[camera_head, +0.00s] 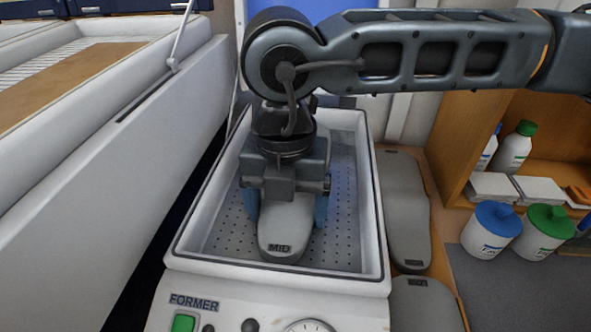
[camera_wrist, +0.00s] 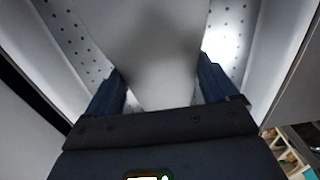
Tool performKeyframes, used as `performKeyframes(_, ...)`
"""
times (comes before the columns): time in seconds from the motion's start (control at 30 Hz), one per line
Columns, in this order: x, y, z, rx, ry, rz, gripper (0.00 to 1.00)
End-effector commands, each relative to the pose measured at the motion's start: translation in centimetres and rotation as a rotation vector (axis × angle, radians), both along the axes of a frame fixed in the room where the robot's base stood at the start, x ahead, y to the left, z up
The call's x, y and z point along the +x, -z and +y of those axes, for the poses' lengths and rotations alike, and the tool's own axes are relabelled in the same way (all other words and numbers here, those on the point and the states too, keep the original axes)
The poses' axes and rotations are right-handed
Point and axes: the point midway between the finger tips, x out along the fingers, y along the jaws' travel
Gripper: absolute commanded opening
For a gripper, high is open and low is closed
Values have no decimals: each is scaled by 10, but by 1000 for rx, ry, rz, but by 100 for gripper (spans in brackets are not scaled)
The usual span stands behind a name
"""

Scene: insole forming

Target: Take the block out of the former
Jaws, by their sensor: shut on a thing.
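The grey block (camera_head: 285,226), marked MID at its near end, is in the former (camera_head: 378,240), a white open box with a perforated floor. My gripper (camera_head: 286,210) points straight down into the former, with one blue finger on each side of the block. In the wrist view my gripper (camera_wrist: 165,92) has its two dark blue fingers against the sides of the pale block (camera_wrist: 158,45). It is shut on the block. The upper part of the block is hidden by my gripper in the head view. I cannot tell whether the block touches the floor.
Grey blocks (camera_head: 403,205) lie on the wooden surface right of the former. A blue-lidded tub (camera_head: 491,232) and a green-lidded tub (camera_head: 541,236) stand further right, by a wooden shelf (camera_head: 480,135). A large white machine (camera_head: 130,130) is on the left.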

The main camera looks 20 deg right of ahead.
Motion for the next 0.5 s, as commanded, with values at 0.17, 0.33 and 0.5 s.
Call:
performKeyframes(0.17,0,0,0,0,0,0,38)
performKeyframes(0.33,0,-1,0,1,0,-1,36)
performKeyframes(0.5,1,-3,0,0,0,-2,36)
